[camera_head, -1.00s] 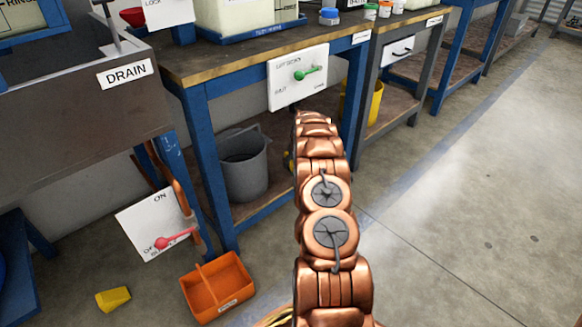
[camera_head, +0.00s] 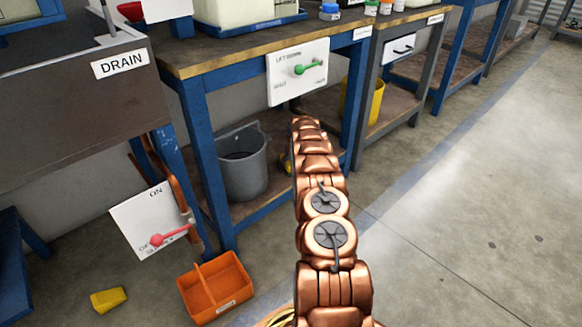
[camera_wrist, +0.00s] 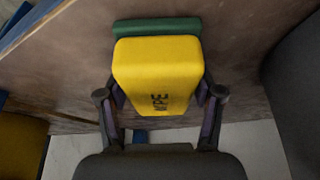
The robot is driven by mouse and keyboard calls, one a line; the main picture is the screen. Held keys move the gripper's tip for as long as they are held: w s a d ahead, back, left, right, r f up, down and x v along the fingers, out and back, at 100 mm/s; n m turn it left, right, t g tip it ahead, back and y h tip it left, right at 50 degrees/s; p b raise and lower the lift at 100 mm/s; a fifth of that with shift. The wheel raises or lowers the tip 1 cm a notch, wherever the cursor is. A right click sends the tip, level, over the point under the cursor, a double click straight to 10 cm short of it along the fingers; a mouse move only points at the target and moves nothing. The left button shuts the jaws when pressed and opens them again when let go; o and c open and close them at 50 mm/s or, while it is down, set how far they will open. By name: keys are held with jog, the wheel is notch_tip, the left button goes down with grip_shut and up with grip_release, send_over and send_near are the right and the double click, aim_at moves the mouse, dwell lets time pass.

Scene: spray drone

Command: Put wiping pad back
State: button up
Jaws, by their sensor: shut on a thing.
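My gripper (camera_wrist: 160,105) is shut on the yellow wiping pad (camera_wrist: 157,65), with one finger at each side of it. The pad shows dark letters, partly readable as "WIPE". A green strip (camera_wrist: 155,27) lies along the pad's far edge; I cannot tell whether it is part of the pad or a separate piece. Behind them is a brown wooden surface (camera_wrist: 60,60). In the head view my copper-coloured arm hides the gripper, and only a small yellow patch shows beside the arm, too small to identify.
A grey bucket (camera_head: 242,165) stands on the bench's lower shelf. A yellow bucket (camera_head: 374,104) sits under the neighbouring bench. An orange divided caddy (camera_head: 215,287) and a yellow block (camera_head: 109,300) lie on the floor at left. The floor at right is clear.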

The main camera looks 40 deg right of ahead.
jog(key=shift+f, duration=0.1)
jog(key=o, duration=1.1)
jog(key=shift+f, duration=0.1)
jog(key=shift+p+v, duration=1.65)
jog(key=shift+v, duration=2.3)
